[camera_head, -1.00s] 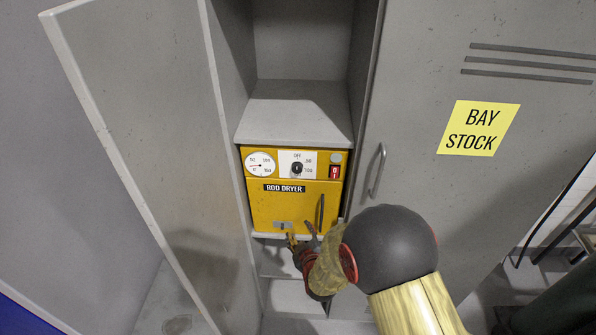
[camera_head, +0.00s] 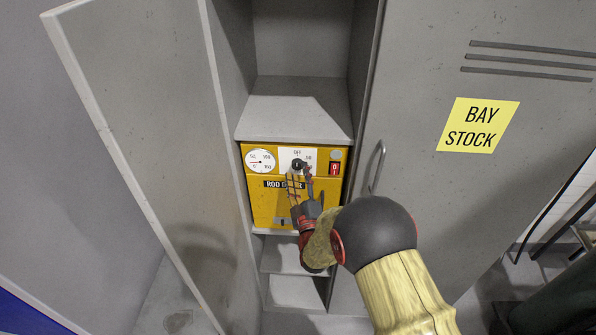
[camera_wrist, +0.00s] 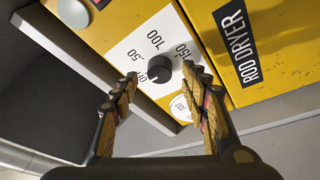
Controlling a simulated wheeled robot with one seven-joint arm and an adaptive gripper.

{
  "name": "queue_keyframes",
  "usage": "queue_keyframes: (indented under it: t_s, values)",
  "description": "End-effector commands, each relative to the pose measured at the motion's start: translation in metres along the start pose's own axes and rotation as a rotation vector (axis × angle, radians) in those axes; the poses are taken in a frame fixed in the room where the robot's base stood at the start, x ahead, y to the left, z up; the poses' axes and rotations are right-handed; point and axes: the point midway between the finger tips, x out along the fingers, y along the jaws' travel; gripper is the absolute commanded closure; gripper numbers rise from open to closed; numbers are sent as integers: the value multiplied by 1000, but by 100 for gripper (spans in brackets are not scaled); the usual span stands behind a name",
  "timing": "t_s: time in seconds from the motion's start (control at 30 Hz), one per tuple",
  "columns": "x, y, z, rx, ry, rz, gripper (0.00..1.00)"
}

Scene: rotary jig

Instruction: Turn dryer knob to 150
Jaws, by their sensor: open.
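The yellow rod dryer (camera_head: 262,205) sits in the open locker bay. Its black knob (camera_head: 297,164) is on a white dial plate at the top; OFF is above the knob. In the wrist view the knob (camera_wrist: 159,69) is ringed by 50, 100 and 150, and a small pale mark on it points down-left, away from 150. My gripper (camera_head: 299,175) is in front of the dryer, just below the knob. In the wrist view my gripper (camera_wrist: 159,75) is open, with one finger each side of the knob in the picture. Whether either touches it, I cannot tell.
A round gauge (camera_head: 261,160) is left of the dial and a red switch (camera_head: 335,168) right of it. A locker door (camera_head: 140,130) stands open at left. The closed BAY STOCK door (camera_head: 430,60) is at right. A shelf (camera_head: 290,110) is above the dryer.

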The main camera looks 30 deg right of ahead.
Motion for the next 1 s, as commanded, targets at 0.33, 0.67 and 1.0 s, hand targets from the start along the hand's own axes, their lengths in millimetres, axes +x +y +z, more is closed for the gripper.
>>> queue_keyframes:
  t_s: [0.33, 0.67, 1.0]
  values:
    - [15, 0, 0, 0, 0, -1, 55]
    - [15, 0, 0, 1, 0, -1, 67]
    - [15, 0, 0, 1, 0, -1, 86]
